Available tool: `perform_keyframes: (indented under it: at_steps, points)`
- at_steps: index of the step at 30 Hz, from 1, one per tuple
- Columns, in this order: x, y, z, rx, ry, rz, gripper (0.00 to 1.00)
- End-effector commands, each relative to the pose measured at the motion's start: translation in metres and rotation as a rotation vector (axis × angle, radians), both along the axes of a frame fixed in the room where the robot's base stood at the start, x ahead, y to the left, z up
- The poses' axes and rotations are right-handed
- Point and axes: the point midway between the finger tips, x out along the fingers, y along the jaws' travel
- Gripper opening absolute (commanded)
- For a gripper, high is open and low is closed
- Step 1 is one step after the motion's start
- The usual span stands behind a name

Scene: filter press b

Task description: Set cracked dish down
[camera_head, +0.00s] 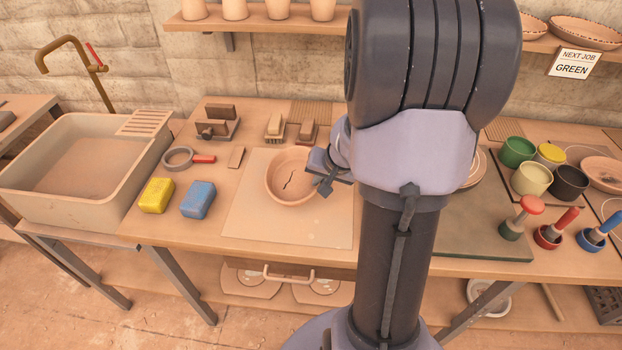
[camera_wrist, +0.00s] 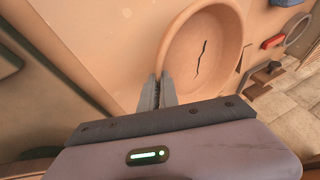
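The cracked dish (camera_head: 283,190) is a round terracotta bowl with a dark jagged crack across its inside floor. It sits over the pale square board (camera_head: 250,225) on the workbench, about level; I cannot tell whether its base touches the board. My gripper (camera_head: 325,175) is at the dish's right rim in the head view. In the wrist view my gripper (camera_wrist: 158,88) has its two fingers close together on either side of the rim of the dish (camera_wrist: 215,60), pinching it. My arm hides part of the bench to the right.
A yellow sponge (camera_head: 156,195), a blue sponge (camera_head: 198,199) and a sink (camera_head: 50,205) are to the left. Brushes (camera_head: 275,127) and wooden blocks stand behind. Paint pots (camera_head: 517,151) and stamps (camera_head: 549,236) are on the right. The board's front is clear.

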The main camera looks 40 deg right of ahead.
Motion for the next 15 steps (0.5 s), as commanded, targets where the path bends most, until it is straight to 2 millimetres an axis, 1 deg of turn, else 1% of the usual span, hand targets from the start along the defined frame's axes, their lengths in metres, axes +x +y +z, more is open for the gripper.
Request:
perform_keyframes:
  at_steps: [2, 6, 7, 12, 15]
  points:
    - [0.003, 0.0, -0.009, 0.001, 0.001, 0.0, 0.0]
    - [0.003, 0.0, -0.039, 0.001, 0.001, -0.001, 0.0]
    - [0.003, 0.0, -0.041, 0.002, 0.0, -0.001, 0.0]
    - [0.003, 0.0, -0.036, 0.0, 0.0, 0.0, 0.0]
    - [0.002, 0.0, -0.038, -0.001, -0.001, 0.0, 0.0]
